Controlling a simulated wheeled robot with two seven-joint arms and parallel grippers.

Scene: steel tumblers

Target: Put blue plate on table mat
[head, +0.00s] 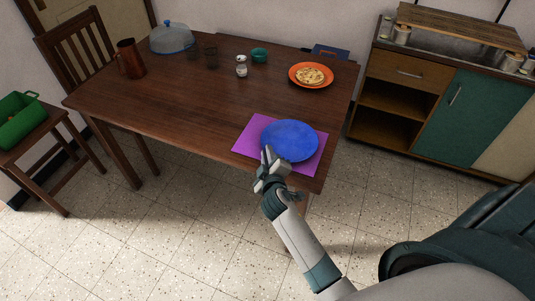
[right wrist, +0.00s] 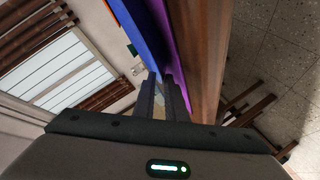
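The blue plate (head: 289,140) lies on the purple table mat (head: 249,133) near the table's front right corner. The plate sits toward the mat's right side, and mat shows around it. My right gripper (head: 268,160) is at the plate's front left rim, just over the mat. In the right wrist view, its two fingers (right wrist: 162,88) stand apart with a gap between them. The plate's edge (right wrist: 138,30) and the mat (right wrist: 172,45) reach down to the fingertips there. Whether the fingers touch the plate is not clear. My left gripper is not in view.
On the wooden table (head: 185,110) stand an orange plate with food (head: 297,82), a shaker (head: 241,66), a teal bowl (head: 259,55), a copper jug (head: 131,60) and a covered dish (head: 171,38). The table's middle is clear. A cabinet (head: 445,95) stands at right.

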